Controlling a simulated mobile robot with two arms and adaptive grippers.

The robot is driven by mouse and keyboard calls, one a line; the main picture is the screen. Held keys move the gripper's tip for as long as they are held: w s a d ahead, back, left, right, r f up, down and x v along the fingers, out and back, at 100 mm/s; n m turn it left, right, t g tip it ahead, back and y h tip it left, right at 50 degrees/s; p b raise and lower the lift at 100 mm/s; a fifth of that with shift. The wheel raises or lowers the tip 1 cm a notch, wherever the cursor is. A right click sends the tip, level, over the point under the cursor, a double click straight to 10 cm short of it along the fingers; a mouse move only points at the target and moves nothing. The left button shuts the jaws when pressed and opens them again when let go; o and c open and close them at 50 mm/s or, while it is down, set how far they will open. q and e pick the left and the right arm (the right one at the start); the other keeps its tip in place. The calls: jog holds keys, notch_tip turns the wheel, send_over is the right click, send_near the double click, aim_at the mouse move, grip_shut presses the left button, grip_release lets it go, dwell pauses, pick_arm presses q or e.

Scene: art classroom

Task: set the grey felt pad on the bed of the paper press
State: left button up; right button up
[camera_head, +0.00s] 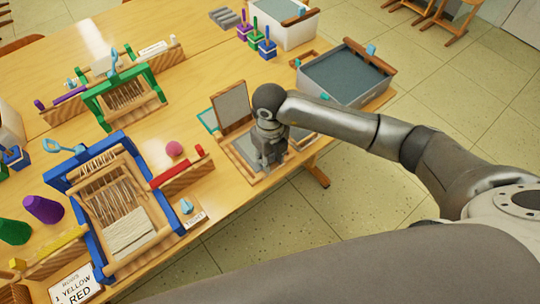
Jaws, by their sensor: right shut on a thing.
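The paper press has a wood-framed upright grey board (231,105) and a low bed with a wooden rim (262,178) near the table's right edge. My right gripper (268,166) reaches in from the right and points down over the bed. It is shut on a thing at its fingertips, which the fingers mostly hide. A flat grey surface (245,147) shows beside the gripper, within the bed. I cannot tell whether it is the felt pad or the bed itself, or whether the held thing touches the bed. My left gripper is out of view.
A red-and-wood rack (182,172) and a pink ball (174,149) stand left of the press. A grey-filled tub (345,77) stands behind right. Blue (88,228) and green (150,72) looms fill the left. The floor lies open to the right.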

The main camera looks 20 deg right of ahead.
jog(key=o, duration=0.9)
notch_tip(320, 180, up, 12)
dwell(0.7)
